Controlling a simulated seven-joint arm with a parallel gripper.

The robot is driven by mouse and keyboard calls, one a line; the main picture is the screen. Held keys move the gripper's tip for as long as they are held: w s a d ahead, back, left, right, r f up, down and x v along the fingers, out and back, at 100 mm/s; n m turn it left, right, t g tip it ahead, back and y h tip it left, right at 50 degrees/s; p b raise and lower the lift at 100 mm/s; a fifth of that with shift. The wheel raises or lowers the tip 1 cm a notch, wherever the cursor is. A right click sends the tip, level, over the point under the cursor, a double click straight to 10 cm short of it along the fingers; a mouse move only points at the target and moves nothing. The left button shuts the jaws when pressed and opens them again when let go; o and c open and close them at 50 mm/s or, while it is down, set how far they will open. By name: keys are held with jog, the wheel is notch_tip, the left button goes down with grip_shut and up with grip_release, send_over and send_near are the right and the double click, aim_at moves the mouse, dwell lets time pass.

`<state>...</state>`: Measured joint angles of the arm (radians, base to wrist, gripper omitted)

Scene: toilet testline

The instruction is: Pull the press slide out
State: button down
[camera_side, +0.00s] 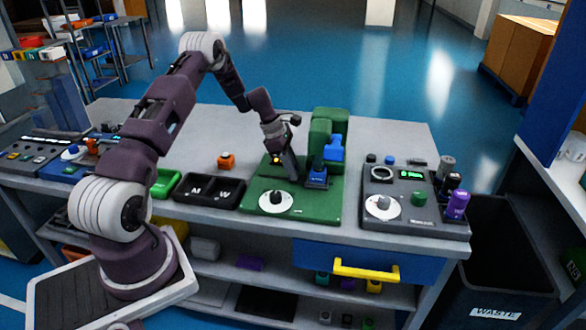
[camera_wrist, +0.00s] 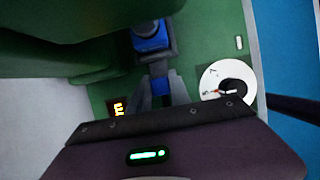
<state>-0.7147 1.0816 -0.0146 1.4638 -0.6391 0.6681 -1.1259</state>
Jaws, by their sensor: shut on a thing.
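The green press (camera_side: 328,130) stands on a green base plate (camera_side: 300,212), with a blue ram (camera_side: 333,150) on its column. The press slide (camera_side: 317,178), dark with a blue top, sits low in front of the column. In the wrist view the slide (camera_wrist: 153,47) shows at top centre with a blue block on it. My gripper (camera_side: 299,178) reaches down at the slide's left side. In the wrist view my gripper's fingers (camera_wrist: 160,88) are shut on the slide's near end. The exact contact is small and partly hidden.
A white dial with a black knob (camera_side: 276,200) lies on the press base, close to my gripper. A grey control panel (camera_side: 412,200) stands to the right, black M and W bins (camera_side: 210,191) and an orange block (camera_side: 226,161) to the left. The bench behind is clear.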

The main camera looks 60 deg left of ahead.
dwell(0.6)
jog(key=s+a, duration=0.7)
jog(key=shift+s+a, duration=0.25)
jog(key=shift+a, duration=0.05)
jog(key=c, duration=1.3)
grip_release()
jog(key=shift+o, duration=0.5)
jog(key=shift+r, duration=0.1)
jog(key=v, duration=0.7)
